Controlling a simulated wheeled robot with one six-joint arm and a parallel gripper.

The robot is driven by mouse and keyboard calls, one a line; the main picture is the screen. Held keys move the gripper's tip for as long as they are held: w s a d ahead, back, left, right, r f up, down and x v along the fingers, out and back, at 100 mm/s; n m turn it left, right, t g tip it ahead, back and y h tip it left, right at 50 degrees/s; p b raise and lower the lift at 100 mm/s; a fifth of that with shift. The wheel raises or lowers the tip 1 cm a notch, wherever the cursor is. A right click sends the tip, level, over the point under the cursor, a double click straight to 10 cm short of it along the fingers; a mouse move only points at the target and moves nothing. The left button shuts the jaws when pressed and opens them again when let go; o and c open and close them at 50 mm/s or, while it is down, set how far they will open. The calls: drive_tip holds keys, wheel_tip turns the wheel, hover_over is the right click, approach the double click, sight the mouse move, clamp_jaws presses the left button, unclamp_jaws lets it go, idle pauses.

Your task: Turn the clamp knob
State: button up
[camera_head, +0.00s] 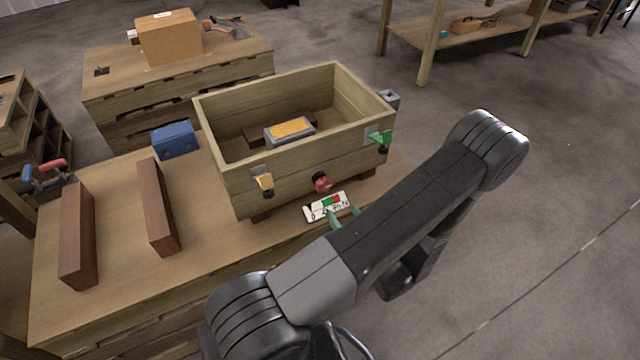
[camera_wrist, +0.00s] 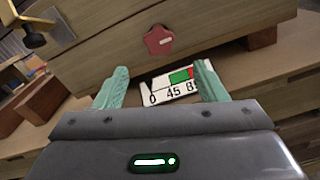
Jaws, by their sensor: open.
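The clamp knob is a red star-shaped knob (camera_head: 321,182) low on the front wall of a wooden crate (camera_head: 290,160). In the wrist view the knob (camera_wrist: 158,40) faces me with a pale mark on it, above and beyond my fingers. A white plate (camera_head: 327,206) with red and green patches and numbers lies below the knob; it shows between my fingers in the wrist view (camera_wrist: 165,95). My gripper (camera_head: 344,213) has green fingers spread apart with nothing between them. It also shows in the wrist view (camera_wrist: 162,75), short of the knob and not touching it.
A yellow latch (camera_head: 263,181) and a green latch (camera_head: 380,139) sit on the crate's outside. Inside lies a grey block with a yellow top (camera_head: 290,130). A blue box (camera_head: 175,140) and two brown wooden bars (camera_head: 157,205) stand on the bench left of the crate.

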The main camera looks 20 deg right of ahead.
sight(325, 188)
drive_tip(key=w, duration=0.8)
drive_tip(key=w+a+p, duration=0.1)
drive_tip(key=w, duration=0.3)
drive_tip(key=shift+w, duration=0.25)
drive_tip(key=shift+c, duration=0.3)
drive_tip(key=c, duration=0.9)
